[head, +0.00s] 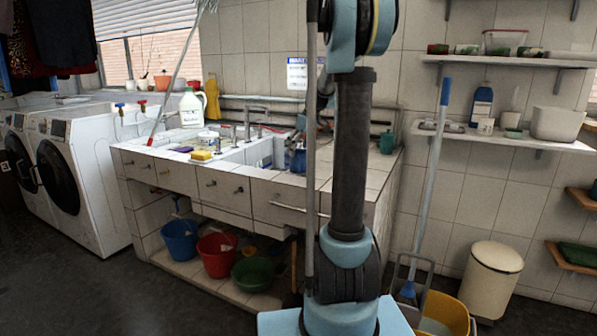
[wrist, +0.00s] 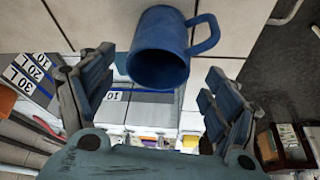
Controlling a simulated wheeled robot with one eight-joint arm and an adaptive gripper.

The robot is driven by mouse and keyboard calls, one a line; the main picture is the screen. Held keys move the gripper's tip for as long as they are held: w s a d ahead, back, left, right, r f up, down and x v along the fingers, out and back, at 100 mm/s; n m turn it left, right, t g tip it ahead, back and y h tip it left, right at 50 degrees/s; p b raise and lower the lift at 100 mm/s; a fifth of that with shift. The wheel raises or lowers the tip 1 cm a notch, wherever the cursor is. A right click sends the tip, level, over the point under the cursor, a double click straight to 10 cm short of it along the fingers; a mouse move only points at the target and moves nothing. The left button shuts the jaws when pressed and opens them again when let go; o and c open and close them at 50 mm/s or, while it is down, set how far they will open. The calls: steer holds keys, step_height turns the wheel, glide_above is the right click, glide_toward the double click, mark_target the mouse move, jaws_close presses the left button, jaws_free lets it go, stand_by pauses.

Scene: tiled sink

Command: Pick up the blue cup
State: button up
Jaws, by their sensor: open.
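The blue cup (wrist: 158,50) sits on the pale tiled counter at the top middle of the wrist view, with its handle to the right. My gripper (wrist: 161,70) is open, with one finger to the left of the cup and one to its right. The cup is ahead of and between the fingers, and I see a gap on each side. In the head view the blue cup (head: 299,161) shows by the sink's right side, partly hidden by my arm. My gripper is mostly hidden behind my arm there.
The sink (head: 245,155) is left of the cup. A white jug (head: 191,108) and a yellow sponge (head: 200,155) stand farther left. A teal bottle (head: 387,142) is at the counter's back right. A mop (head: 436,150) and a yellow bucket (head: 455,312) stand at the right.

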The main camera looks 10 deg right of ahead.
mark_target(296, 161)
steer(key=shift+d+x, duration=0.15)
steer(key=shift+x, duration=1.5)
steer(key=shift+d+x, duration=0.15)
steer(key=shift+x, duration=1.5)
steer(key=shift+s+f, duration=0.1)
steer(key=shift+s, duration=0.05)
steer(key=c, duration=1.1)
